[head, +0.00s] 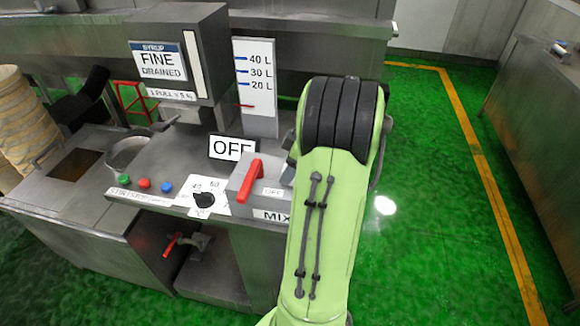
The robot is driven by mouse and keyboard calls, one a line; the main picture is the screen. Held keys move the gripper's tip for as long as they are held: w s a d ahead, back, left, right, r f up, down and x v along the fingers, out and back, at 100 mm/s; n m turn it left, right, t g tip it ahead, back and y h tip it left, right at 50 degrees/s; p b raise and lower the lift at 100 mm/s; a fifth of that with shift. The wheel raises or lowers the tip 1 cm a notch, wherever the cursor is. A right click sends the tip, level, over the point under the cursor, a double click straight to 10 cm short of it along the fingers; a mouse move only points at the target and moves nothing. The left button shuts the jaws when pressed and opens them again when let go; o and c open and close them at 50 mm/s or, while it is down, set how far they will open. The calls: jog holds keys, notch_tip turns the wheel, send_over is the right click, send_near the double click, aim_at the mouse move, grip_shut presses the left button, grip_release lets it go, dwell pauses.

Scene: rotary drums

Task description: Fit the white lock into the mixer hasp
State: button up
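The mixer switch box (235,187) is grey, with a red handle (250,180), a white OFF label and a partly covered label beginning "MIX" on the console front. I cannot make out the hasp; my green arm covers the area to the right of the box. The white lock is not visible in this view. My gripper is not in view, hidden behind my arm, so I cannot see whether it holds anything.
A level gauge (257,90) stands behind. A steel bench (540,120) is at right; green floor (440,220) lies clear between.

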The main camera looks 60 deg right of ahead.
jog(key=o, duration=0.5)
jog(key=shift+c, duration=0.2)
jog(key=p+v, duration=0.6)
jog(key=v, duration=1)
jog(key=shift+p, duration=0.35)
jog(key=shift+w, duration=0.1)
